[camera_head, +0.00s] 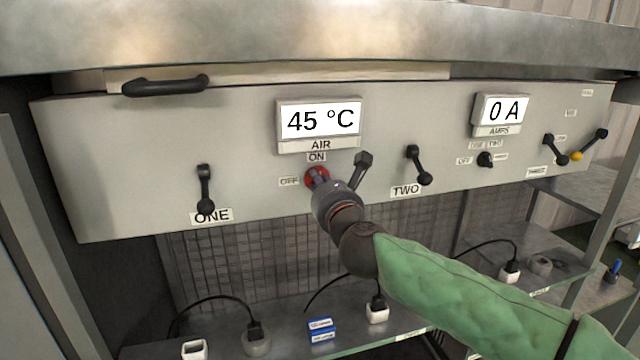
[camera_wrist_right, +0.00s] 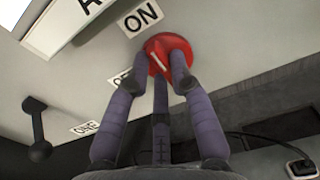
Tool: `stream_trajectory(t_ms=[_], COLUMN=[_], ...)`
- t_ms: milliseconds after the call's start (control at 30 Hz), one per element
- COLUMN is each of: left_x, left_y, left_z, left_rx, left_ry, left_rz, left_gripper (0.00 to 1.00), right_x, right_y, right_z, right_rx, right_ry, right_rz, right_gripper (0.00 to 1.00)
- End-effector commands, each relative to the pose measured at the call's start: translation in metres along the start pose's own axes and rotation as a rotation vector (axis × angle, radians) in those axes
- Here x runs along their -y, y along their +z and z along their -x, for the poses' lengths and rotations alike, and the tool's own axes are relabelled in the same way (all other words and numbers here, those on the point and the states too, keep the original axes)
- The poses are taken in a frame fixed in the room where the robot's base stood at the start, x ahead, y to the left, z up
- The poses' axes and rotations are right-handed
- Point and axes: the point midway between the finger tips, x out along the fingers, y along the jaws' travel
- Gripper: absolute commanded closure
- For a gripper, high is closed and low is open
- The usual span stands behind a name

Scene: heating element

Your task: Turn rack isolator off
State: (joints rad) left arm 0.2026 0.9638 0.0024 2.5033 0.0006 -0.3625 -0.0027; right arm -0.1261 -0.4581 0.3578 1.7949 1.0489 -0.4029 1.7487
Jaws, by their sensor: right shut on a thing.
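The rack isolator is a red round knob (camera_head: 313,178) on the grey panel, under the AIR display, with an ON label above it and an OFF label to its left. In the right wrist view the red knob (camera_wrist_right: 181,45) shows a white line on its face, near the ON label. My right gripper (camera_head: 320,180) reaches it from the lower right. In the wrist view its fingers (camera_wrist_right: 160,68) are shut on the knob, and they hide part of it. My left gripper is not in view.
The AIR display (camera_head: 320,119) reads 45 °C and the AMPS display (camera_head: 503,109) reads 0 A. A shelf (camera_head: 400,335) with plugs lies below.

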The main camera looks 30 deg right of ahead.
Motion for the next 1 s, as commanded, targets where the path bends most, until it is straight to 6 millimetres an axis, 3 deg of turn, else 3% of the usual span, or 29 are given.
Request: stream_trajectory(t_ms=[367, 1000], left_x=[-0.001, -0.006], left_y=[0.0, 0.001], left_z=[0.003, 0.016], left_rx=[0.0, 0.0], left_ry=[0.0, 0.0], left_rz=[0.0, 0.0], left_gripper=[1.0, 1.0], right_x=[-0.001, -0.003], right_y=[-0.001, -0.005], right_z=[0.0, 0.0], right_rx=[-0.001, -0.002], right_ry=[0.0, 0.002], right_rz=[0.182, 0.784], right_gripper=[1.0, 1.0])
